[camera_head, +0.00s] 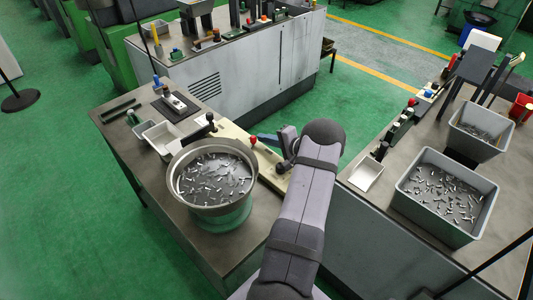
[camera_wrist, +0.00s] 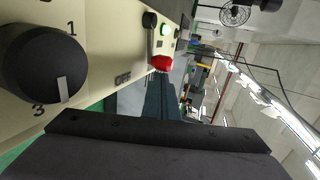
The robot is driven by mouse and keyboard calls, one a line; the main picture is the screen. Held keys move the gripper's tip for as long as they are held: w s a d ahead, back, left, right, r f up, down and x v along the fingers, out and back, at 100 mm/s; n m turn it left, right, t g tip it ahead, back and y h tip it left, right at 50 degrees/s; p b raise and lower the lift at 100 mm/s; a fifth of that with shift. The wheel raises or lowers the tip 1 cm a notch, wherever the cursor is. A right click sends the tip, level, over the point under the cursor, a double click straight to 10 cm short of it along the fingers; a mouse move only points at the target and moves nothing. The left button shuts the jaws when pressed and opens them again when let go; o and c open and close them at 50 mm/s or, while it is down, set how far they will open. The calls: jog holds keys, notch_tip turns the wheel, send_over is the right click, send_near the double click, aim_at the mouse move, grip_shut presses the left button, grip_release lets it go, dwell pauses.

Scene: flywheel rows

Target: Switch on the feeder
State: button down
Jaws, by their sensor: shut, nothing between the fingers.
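The feeder is a round metal bowl (camera_head: 213,180) of small metal parts on a green base, on the left bench. Its cream control panel (camera_head: 233,137) lies behind it, partly hidden by my arm. In the wrist view the panel shows a large black dial (camera_wrist: 40,68) with numbers 1 and 3, an OFF label, a black-knobbed lever (camera_wrist: 149,19), a lit green lamp (camera_wrist: 164,29) and a red knob (camera_wrist: 162,63). The red knob also shows in the head view (camera_head: 253,140).

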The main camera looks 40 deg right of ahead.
jog(key=shift+w+d, duration=0.1)
jog(key=shift+w, duration=0.85)
dwell(0.9)
jog(key=s+d+r+b, duration=0.1)
jog(key=s+d+r, duration=0.1)
jog(key=s, duration=0.4)
jog(key=s+d+r, duration=0.1)
jog(key=s+d, duration=0.3)
jog(key=s, duration=0.2)
jog(key=shift+r+b, duration=0.35)
jog(key=shift+b, duration=0.05)
